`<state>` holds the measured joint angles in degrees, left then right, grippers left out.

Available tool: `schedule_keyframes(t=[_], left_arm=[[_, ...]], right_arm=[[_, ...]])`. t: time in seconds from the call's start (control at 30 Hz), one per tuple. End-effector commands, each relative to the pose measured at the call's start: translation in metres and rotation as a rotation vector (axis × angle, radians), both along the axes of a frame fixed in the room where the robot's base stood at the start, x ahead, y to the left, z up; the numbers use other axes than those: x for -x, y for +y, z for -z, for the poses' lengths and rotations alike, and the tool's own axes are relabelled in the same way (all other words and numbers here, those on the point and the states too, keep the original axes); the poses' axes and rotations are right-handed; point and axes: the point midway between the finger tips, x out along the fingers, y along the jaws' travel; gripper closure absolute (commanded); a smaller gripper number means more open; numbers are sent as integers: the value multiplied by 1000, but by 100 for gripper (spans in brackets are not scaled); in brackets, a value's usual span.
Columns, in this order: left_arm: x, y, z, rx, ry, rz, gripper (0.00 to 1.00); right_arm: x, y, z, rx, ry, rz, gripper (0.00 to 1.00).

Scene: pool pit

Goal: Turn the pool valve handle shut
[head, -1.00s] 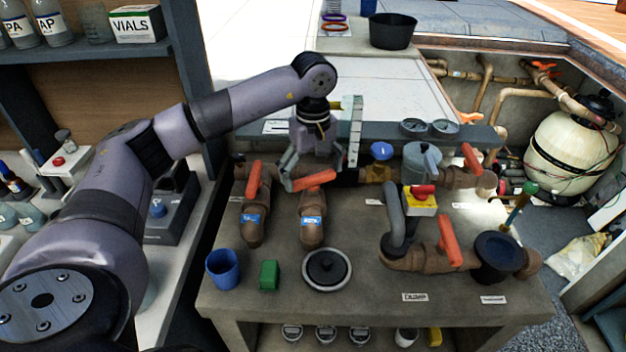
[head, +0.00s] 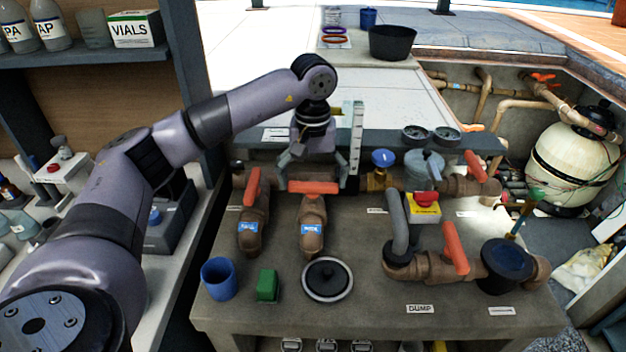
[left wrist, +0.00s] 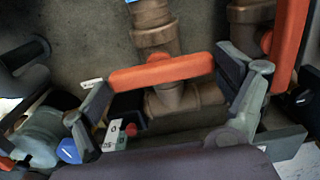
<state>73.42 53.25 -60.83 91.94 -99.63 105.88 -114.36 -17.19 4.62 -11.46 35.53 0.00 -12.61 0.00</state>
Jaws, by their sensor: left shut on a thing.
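My left gripper (head: 316,183) reaches down from above at the middle valve, its two fingers closed on the ends of an orange handle (head: 312,187). The handle lies crosswise, almost level in the head view, on a brown pipe (head: 312,212) with a blue label. In the left wrist view the handle (left wrist: 160,72) spans between the fingers, slightly tilted, with the pipe (left wrist: 155,30) behind it. The label's words are too small to read. My right gripper is not in view.
Another orange handle (head: 254,187) stands close on the left, lined up with its pipe. To the right are a blue knob (head: 383,158), a red button on a yellow box (head: 425,205) and more orange handles (head: 456,248). A blue cup (head: 218,278), green block (head: 267,286) and round black lid (head: 328,279) sit in front.

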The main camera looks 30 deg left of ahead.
Motion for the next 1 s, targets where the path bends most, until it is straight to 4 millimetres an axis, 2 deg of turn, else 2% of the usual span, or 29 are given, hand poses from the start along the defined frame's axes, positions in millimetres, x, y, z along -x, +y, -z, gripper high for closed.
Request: schedule_keyframes(t=[0.3,0.33,0.43,0.8,0.87,1.0], left_arm=[[-1,-1,-2,2,-5,7,36],[-1,-1,-2,2,-5,7,7],[-1,-1,-2,1,-4,6,1],[0,0,-2,1,-3,4,0],[-1,0,-7,0,-4,3,0],[-1,0,-28,1,-6,4,0]], right_arm=[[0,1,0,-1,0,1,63],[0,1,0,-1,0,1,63],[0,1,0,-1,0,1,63],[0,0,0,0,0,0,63],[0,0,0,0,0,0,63],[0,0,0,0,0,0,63]])
